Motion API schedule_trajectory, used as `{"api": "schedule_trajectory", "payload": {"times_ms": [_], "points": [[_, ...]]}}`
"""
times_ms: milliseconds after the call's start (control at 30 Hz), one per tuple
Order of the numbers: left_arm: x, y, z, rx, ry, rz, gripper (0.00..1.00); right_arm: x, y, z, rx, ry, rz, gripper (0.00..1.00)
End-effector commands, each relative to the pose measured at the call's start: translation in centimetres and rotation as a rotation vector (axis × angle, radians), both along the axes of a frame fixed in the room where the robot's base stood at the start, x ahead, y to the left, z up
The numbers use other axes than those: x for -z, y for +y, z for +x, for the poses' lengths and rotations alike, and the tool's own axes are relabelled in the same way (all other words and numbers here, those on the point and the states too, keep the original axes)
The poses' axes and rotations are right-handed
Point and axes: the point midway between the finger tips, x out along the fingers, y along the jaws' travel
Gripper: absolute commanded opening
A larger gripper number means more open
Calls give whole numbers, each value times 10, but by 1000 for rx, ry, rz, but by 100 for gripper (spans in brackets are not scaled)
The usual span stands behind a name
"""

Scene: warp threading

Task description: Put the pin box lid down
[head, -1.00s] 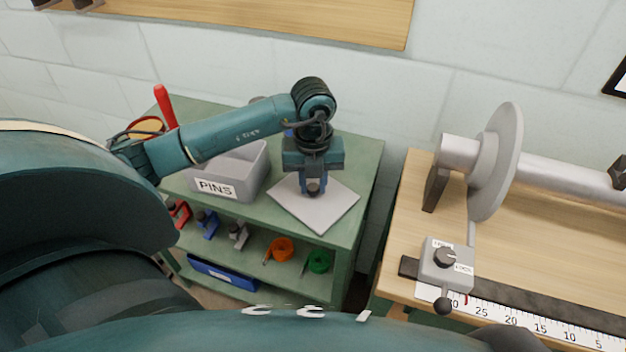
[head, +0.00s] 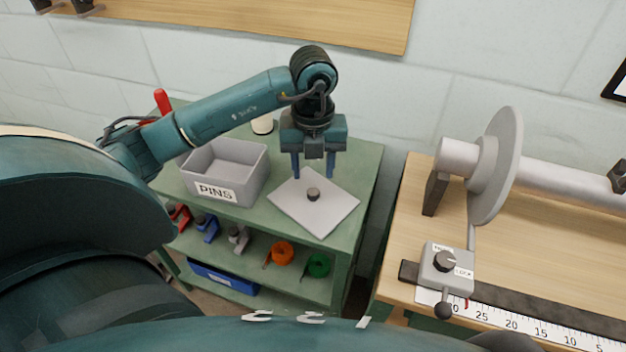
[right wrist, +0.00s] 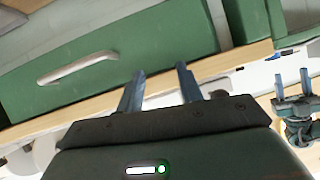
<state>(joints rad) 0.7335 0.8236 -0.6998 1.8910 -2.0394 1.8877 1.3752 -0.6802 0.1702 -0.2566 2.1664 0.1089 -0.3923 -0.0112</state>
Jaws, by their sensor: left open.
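The pin box lid (head: 318,215) is a flat grey square plate with a dark round knob (head: 313,194). It lies on the green cart top, to the right of the open grey pin box (head: 226,168) labelled PINS. My left gripper (head: 313,176) is open and empty, above the lid's back part, with its fingers apart and clear of the knob. My right gripper (right wrist: 160,85) shows in the right wrist view, its two fingers apart with nothing between them, near a wooden edge and a green drawer front.
The cart's lower shelf holds red, blue and grey clamps, an orange roll (head: 281,253), a green roll (head: 317,265) and a blue tray (head: 222,277). A wooden bench (head: 400,250) with a beam, disc and ruler stands to the right.

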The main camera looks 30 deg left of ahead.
Motion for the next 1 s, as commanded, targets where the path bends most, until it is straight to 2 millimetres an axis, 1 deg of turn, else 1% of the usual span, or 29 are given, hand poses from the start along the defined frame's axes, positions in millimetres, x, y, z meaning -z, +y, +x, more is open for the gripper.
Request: {"api": "schedule_trajectory", "payload": {"times_ms": [33,100,233,333,500,1000], "points": [[-13,0,1,0,-5,0,45,0,0,0,0,0,0,36],[-27,0,1,-1,-5,0,45,0,0,0,0,0,-1,36],[-48,0,1,0,-4,0,45,-1,0,0,-1,0,-2,36],[-58,0,0,-1,-1,0,45,-1,0,0,-2,1,-3,36],[-64,0,0,-1,0,0,45,-1,0,0,-2,2,-4,36],[-63,0,0,-1,1,-1,45,1,0,-1,-8,4,-9,36]]}}
